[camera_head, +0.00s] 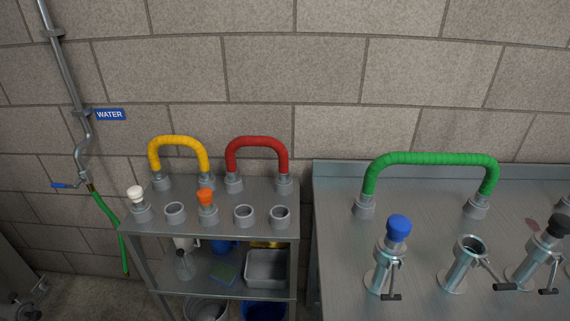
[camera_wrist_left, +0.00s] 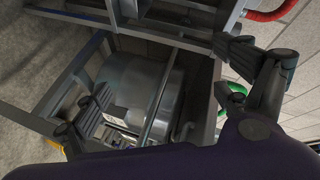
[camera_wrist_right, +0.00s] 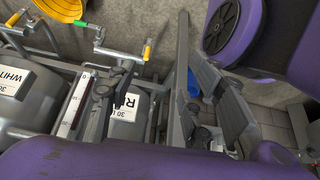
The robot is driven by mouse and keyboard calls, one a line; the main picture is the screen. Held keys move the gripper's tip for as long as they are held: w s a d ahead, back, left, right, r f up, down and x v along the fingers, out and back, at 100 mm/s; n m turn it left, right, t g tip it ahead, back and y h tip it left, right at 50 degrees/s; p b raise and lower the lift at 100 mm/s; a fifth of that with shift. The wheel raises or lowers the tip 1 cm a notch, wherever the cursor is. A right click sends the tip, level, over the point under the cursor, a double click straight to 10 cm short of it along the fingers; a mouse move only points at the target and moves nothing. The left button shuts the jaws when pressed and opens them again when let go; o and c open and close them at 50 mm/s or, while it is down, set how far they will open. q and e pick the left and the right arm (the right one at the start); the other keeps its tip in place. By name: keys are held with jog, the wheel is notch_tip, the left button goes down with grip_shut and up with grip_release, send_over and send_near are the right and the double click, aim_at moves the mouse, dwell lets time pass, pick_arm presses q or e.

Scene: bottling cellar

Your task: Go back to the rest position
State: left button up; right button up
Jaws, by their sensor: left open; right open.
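My left gripper (camera_wrist_left: 165,85) shows in the left wrist view with its two dark fingers wide apart. It is open, with nothing between the fingers. A grey container (camera_wrist_left: 140,85) in a metal frame is visible beyond them. My right gripper (camera_wrist_right: 160,98) shows in the right wrist view, also open and empty. Beyond its fingers are metal rails and a grey keg-like container with a white label (camera_wrist_right: 128,105). Neither gripper nor arm shows in the head view.
In the head view, a metal rack (camera_head: 160,236) carries yellow (camera_head: 179,141) and red (camera_head: 257,141) hoses. A steel table (camera_head: 340,195) holds a green hose (camera_head: 430,158) and stoppered tubes, one blue (camera_head: 398,228). A purple wheeled part (camera_wrist_right: 222,25) and yellow funnel (camera_wrist_right: 62,8) show in the right wrist view.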

pick_arm(q)
jog(key=s+a+r+n+g+y+p, duration=0.2)
jog(key=s+n+p, duration=0.4)
jog(key=s+n, duration=0.3)
jog(key=s+a+r+n+g+y+p, duration=0.2)
jog(key=s+r+n+y+p, duration=0.3)
jog(key=s+n, duration=0.5)
jog(key=s+a+p, duration=0.1)
jog(key=s+p, duration=0.1)
jog(key=s, duration=0.3)
jog(key=shift+s+a, duration=0.25)
pick_arm(e)
jog(key=w+r+t, duration=0.1)
jog(key=w+r, duration=0.3)
jog(key=r, duration=0.4)
jog(key=w+r+t, duration=0.1)
jog(key=w+r, duration=0.3)
jog(key=r, duration=0.4)
jog(key=shift+w+a+r, duration=0.15)
jog(key=shift+a+r, duration=0.1)
jog(key=shift+a, duration=0.1)
pick_arm(q)
jog(key=shift+r, duration=0.1)
pick_arm(e)
jog(key=shift+w+r+t, duration=0.1)
jog(key=shift+w+t, duration=0.05)
jog(key=shift+t, duration=0.15)
